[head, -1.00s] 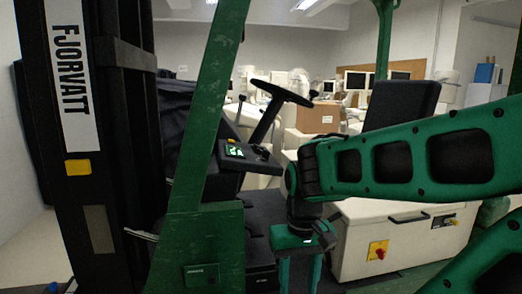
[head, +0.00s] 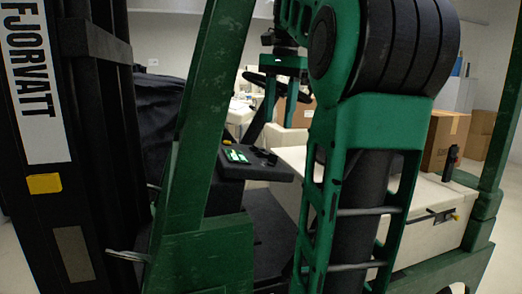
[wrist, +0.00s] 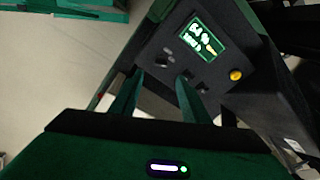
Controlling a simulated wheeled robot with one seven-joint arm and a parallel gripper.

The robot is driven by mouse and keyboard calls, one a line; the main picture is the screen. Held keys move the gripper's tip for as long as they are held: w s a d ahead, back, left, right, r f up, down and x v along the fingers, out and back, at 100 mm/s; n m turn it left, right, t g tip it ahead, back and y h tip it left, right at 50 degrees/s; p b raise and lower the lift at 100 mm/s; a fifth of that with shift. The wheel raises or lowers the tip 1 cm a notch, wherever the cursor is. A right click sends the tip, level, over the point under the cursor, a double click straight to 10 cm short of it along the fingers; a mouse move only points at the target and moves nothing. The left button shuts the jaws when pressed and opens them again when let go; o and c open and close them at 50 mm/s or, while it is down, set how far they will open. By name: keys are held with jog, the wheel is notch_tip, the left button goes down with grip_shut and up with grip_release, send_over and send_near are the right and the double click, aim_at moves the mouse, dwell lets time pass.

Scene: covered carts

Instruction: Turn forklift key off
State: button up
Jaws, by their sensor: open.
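The forklift's dark control console (head: 225,172) carries a lit green screen (head: 236,155). In the wrist view the console (wrist: 260,85) shows its screen (wrist: 201,38), a yellow knob (wrist: 236,75) and several small dark controls (wrist: 167,57). I cannot tell which of these is the key or how it is turned. My gripper (head: 279,103) is open and empty, pointing down above and behind the console. In the wrist view its two fingers (wrist: 158,98) stand apart, reaching toward the console's near edge and dark controls. No contact is clear.
The steering wheel (head: 255,78) is partly hidden behind my gripper. A pale box body (head: 428,205) and a cardboard box (head: 445,140) are at right.

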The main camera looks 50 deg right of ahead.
aim_at(273, 154)
jog(key=f, duration=0.3)
jog(key=w+f, duration=0.1)
jog(key=f, duration=0.6)
jog(key=shift+w+f, duration=0.2)
jog(key=c, duration=1.1)
